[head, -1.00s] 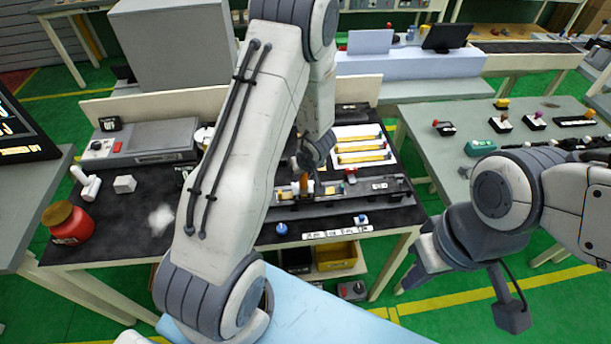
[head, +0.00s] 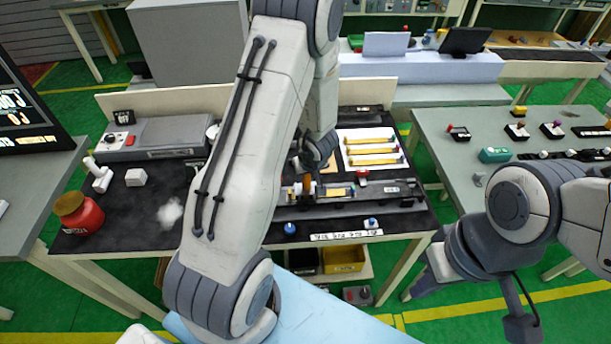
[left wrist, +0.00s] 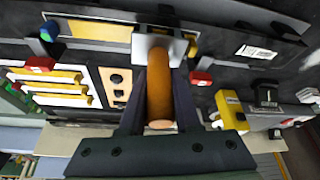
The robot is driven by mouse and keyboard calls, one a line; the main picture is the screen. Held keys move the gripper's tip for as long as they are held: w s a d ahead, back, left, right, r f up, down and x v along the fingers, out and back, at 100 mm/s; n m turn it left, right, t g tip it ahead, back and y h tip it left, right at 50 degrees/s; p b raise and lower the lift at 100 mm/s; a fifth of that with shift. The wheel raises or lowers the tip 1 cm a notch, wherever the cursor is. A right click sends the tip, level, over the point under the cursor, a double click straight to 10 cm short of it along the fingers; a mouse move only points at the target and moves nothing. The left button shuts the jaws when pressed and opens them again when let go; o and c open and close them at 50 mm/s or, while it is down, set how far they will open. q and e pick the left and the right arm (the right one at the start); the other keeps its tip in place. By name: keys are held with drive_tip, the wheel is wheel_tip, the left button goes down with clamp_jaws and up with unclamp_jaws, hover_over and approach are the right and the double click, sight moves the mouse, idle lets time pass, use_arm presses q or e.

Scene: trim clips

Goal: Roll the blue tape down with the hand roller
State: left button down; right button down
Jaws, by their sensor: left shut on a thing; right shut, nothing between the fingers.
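My left gripper (head: 308,172) is shut on the orange handle of the hand roller (head: 308,184), over the dark fixture (head: 400,190) on the black bench. In the left wrist view the handle (left wrist: 159,100) stands between the fingers, with the roller's pale metal head (left wrist: 157,42) at its far end. The head is at one end of a yellow strip (left wrist: 95,32) in the fixture; I cannot tell whether it touches. A small blue piece (left wrist: 49,30) shows at the strip's other end; I cannot tell whether it is the tape. My right gripper (head: 425,282) is shut and empty, off the bench's front right.
A white sheet with yellow strips (head: 370,148) lies behind the fixture. A red-topped block (head: 361,177) and blue knobs (head: 290,229) are close by. A red jar (head: 79,213) and white block (head: 135,177) stand at left. A second grey table (head: 450,140) is at right.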

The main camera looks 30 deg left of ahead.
use_arm(q)
drive_tip(key=shift+s+d+f, duration=0.1)
drive_tip(key=shift+s+f, duration=0.1)
